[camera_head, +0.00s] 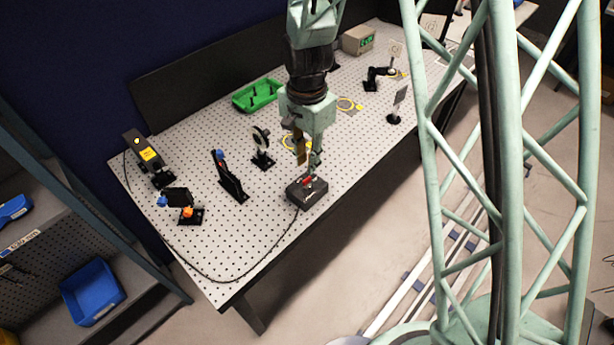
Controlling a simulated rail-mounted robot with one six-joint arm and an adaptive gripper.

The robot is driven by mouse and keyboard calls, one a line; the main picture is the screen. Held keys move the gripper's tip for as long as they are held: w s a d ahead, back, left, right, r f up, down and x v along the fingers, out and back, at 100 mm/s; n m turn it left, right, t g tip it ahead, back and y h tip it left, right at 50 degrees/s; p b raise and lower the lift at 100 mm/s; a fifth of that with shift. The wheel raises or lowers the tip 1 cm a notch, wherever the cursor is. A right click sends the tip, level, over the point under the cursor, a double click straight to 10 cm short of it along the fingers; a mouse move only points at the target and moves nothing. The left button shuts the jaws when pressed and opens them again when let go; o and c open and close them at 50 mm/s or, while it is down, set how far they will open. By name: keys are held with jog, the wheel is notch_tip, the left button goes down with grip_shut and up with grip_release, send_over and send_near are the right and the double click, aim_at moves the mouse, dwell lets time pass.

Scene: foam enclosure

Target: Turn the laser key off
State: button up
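The laser key box is a small black box (306,194) near the front edge of the perforated table (245,245). A red part, seemingly the key (308,181), shows on its top; its turn position is too small to tell. A dark cable runs from the box along the table's front to the left. My gripper (308,168) points down directly above the box, its fingertips close to the red part. I cannot tell whether they touch it or how far apart they are. The laser (149,157), with a yellow label and a small yellow light, stands at the table's left.
Optics mounts stand left of the box, including a black upright plate (230,178) and a round mount (262,148). A green tray (257,95) and a grey instrument (357,40) sit farther back. The front left of the table is mostly clear.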

aim_at(307, 179)
jog(key=shift+f+p, duration=0.3)
jog(key=shift+f, duration=3.45)
grip_shut()
